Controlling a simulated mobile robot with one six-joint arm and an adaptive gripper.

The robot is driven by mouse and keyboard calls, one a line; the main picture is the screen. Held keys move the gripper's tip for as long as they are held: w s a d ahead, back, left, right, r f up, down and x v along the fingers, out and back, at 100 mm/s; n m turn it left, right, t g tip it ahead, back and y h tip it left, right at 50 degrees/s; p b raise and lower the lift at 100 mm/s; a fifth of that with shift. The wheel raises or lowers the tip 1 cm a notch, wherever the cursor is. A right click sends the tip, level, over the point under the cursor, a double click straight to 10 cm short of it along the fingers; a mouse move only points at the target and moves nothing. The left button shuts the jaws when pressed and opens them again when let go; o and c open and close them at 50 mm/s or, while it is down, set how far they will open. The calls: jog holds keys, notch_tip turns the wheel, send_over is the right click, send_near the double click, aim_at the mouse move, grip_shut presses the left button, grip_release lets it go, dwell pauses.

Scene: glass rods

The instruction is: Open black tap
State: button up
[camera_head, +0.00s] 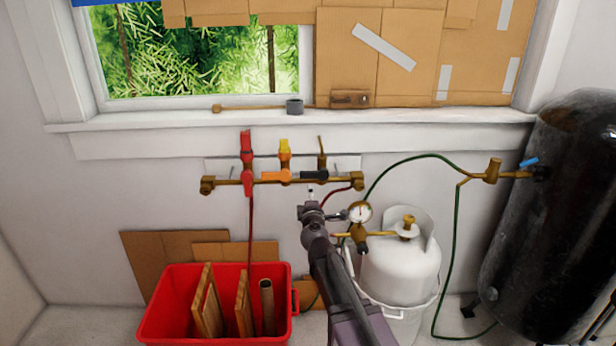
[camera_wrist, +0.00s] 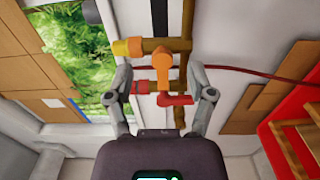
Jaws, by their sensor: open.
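The black tap (camera_head: 314,175) is the right one on a horizontal brass pipe (camera_head: 228,181) on the wall below the window. Its black handle lies along the pipe. In the wrist view a dark handle (camera_wrist: 161,16), probably the black tap's, shows at the top edge, partly cut off. My gripper (camera_head: 310,197) is just below and in front of the black tap in the head view. In the wrist view my gripper (camera_wrist: 166,84) has its fingers apart, with nothing held. The orange tap and red tap appear behind the gap between them.
The orange tap (camera_head: 275,176) is left of the black tap, and the red tap (camera_head: 247,162) is further left. A pressure gauge (camera_head: 361,212) and white gas cylinder (camera_head: 400,265) stand to the right. A red crate (camera_head: 215,340) is below left.

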aim_at(308, 176)
jog(key=w, duration=1.3)
jog(key=shift+w+a, duration=0.2)
jog(key=shift+w, duration=0.2)
grip_shut()
